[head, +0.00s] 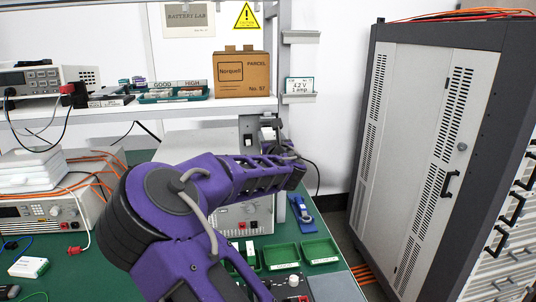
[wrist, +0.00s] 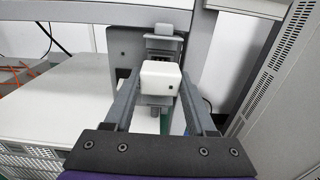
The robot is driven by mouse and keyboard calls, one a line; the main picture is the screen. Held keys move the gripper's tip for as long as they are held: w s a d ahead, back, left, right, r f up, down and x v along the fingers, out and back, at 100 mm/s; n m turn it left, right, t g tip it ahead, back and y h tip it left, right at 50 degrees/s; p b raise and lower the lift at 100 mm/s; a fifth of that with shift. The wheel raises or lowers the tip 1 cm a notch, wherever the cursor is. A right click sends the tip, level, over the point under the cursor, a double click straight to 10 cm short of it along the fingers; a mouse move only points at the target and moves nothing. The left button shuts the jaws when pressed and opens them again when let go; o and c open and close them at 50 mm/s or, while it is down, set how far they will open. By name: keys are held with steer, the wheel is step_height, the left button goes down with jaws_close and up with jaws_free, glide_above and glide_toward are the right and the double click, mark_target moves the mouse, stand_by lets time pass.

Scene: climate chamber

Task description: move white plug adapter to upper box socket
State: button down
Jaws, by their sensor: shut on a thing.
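The white plug adapter (wrist: 160,78) is between the two fingers of my gripper (wrist: 159,84), which is shut on it. It shows as a white block with a small dark spot on its near face. Directly behind it in the wrist view is a grey socket box (wrist: 163,44) on the shelf frame, with a pale part on top. The adapter hides much of the box, so I cannot tell whether they touch.
A grey plate (wrist: 124,46) stands left of the socket box. A pale instrument case (wrist: 55,105) lies below left. In the head view, green trays (head: 281,257) and a blue tool (head: 301,210) lie on the bench. A tall cabinet (head: 425,130) stands at right.

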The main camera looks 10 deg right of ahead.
steer(key=shift+w, duration=0.25)
stand_by(0.3)
steer(key=shift+w, duration=0.35)
steer(key=shift+w+b, duration=0.4)
stand_by(0.7)
steer(key=shift+c, duration=0.7)
jaws_free()
